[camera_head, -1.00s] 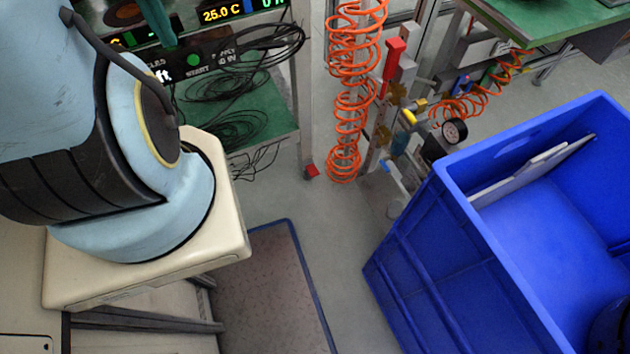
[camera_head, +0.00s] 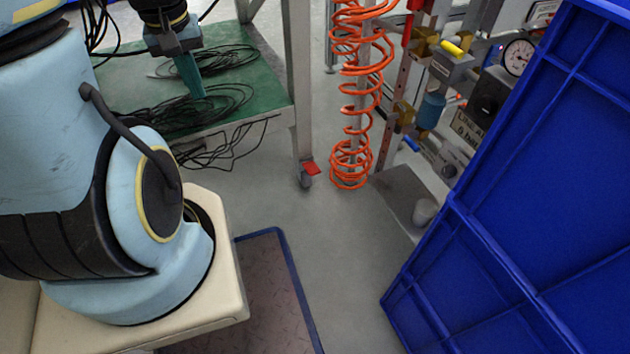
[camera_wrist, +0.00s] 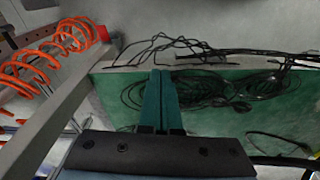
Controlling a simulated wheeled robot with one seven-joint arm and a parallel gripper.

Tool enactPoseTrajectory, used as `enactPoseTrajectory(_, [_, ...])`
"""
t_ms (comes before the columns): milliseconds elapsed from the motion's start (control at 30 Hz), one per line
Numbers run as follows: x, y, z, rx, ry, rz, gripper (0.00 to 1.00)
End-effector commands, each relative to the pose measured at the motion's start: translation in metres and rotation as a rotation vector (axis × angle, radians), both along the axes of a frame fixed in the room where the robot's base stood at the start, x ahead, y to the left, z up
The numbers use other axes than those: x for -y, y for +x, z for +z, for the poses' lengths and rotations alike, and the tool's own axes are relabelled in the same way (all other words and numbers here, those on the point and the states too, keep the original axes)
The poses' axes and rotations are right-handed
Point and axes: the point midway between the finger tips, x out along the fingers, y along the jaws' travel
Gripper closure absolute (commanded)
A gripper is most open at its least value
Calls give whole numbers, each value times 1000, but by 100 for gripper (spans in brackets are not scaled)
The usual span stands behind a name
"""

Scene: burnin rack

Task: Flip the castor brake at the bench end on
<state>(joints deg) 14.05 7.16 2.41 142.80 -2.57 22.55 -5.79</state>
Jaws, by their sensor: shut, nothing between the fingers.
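The castor brake is a small red tab (camera_head: 311,168) on the castor (camera_head: 306,181) at the foot of the grey bench leg (camera_head: 298,90), in the head view. The tab sticks out to the right of the leg. A red piece at the leg's end also shows in the wrist view (camera_wrist: 102,34). My gripper (camera_head: 196,95) has teal fingers, pressed together and empty. It points down over the green lower shelf, up and left of the castor and apart from it. In the wrist view the shut fingers (camera_wrist: 160,74) lie over the green shelf.
Coiled black cables (camera_head: 205,105) lie on the green shelf (camera_head: 265,85), with loops hanging off its front edge. An orange coiled hose (camera_head: 352,120) hangs right of the leg. A large blue crate (camera_head: 540,150) fills the right. Grey floor (camera_head: 270,205) before the castor is clear.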

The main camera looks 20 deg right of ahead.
Motion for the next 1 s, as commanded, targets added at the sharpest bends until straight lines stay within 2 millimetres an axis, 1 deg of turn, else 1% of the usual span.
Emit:
enactPoseTrajectory(33, [14, 6, -33, -8, -3, 0, 100])
enactPoseTrajectory(67, [24, 10, -46, -12, -5, 8, 100])
enactPoseTrajectory(100, [37, 16, -56, -14, -8, 18, 100])
enactPoseTrajectory(167, [56, 22, -70, -20, -10, 32, 100])
enactPoseTrajectory(267, [91, 32, -96, -21, -8, 60, 100])
enactPoseTrajectory(300, [107, 34, -109, -22, -4, 69, 100])
enactPoseTrajectory(367, [132, 37, -129, -17, 3, 86, 100])
enactPoseTrajectory(400, [149, 38, -143, -12, 8, 96, 100])
enactPoseTrajectory(500, [187, 37, -174, 8, 21, 119, 100])
enactPoseTrajectory(600, [215, 33, -197, 29, 28, 134, 100])
enactPoseTrajectory(700, [234, 30, -211, 47, 31, 143, 100])
enactPoseTrajectory(800, [243, 29, -218, 56, 32, 149, 100])
enactPoseTrajectory(1000, [245, 28, -218, 58, 30, 151, 100])
